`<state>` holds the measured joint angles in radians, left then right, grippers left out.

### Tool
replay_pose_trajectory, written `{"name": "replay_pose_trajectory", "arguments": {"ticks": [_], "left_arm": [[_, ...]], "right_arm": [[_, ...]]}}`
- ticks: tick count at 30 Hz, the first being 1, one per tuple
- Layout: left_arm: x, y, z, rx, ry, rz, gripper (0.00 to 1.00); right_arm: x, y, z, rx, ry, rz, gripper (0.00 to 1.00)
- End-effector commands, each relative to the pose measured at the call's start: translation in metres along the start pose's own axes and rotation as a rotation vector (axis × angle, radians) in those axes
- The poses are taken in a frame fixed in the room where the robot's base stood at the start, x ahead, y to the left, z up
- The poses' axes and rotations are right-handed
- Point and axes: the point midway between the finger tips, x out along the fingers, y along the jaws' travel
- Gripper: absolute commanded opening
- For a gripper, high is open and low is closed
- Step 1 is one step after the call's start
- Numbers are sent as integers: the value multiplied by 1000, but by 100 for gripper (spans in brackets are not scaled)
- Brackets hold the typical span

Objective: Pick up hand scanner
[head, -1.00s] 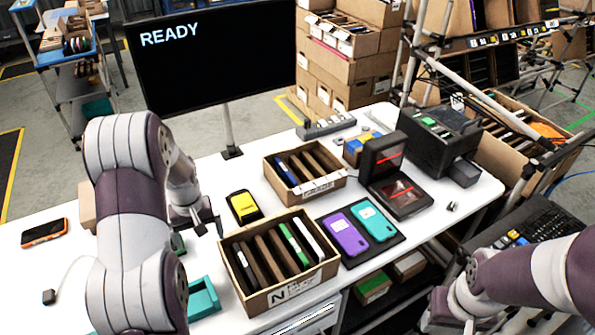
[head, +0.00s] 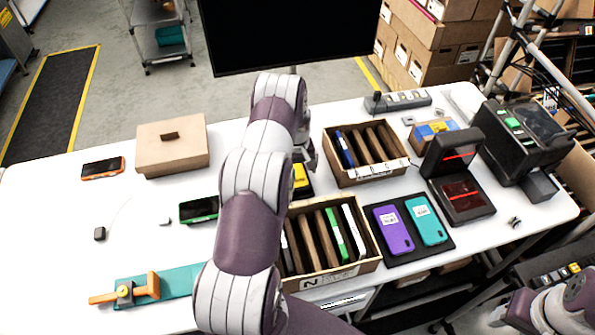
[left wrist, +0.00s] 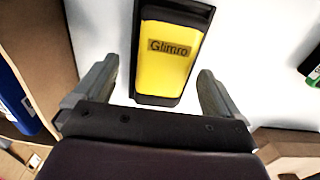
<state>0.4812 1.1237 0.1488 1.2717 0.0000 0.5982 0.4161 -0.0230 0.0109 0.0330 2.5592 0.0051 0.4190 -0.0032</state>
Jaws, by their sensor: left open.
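The hand scanner (head: 300,178), a yellow and black device, lies on the white table behind the front carton and left of the rear carton. My left arm partly hides it in the head view. In the left wrist view the scanner (left wrist: 168,55) shows its yellow face with the label "Glimro". My left gripper (left wrist: 160,68) is open, with one finger on each side of the scanner's near end and visible gaps between. In the head view the left gripper (head: 310,155) is mostly behind its own arm. Part of my right arm shows at the lower right, its gripper out of sight.
The front carton (head: 335,271) and rear carton (head: 372,178) hold upright items close to the scanner. A closed brown box (head: 172,150), a green-edged phone (head: 198,209) and an orange phone (head: 102,168) lie left. Purple and teal phones lie on a black mat (head: 440,240) at right.

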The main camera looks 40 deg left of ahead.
Motion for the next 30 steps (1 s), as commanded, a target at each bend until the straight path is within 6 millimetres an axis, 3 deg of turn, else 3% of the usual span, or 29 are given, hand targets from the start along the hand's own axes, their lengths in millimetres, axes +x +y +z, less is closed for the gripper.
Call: {"name": "replay_pose_trajectory", "arguments": {"ticks": [9, 14, 23, 26, 30], "left_arm": [[11, 0, 0, 1, 1, 0, 95], [11, 0, 0, 1, 1, 0, 43], [9, 0, -1, 1, 3, 1, 43], [-4, 1, -2, 1, 6, 3, 43], [-38, 1, -2, 1, 8, 3, 43]], "right_arm": [[-2, 0, 0, 0, -1, 0, 50], [-2, 0, 0, 0, -2, 0, 50], [-1, 0, 0, 0, -1, 0, 50], [5, 0, 1, 0, -1, 0, 50], [18, 0, 3, 0, -1, 0, 50]]}}
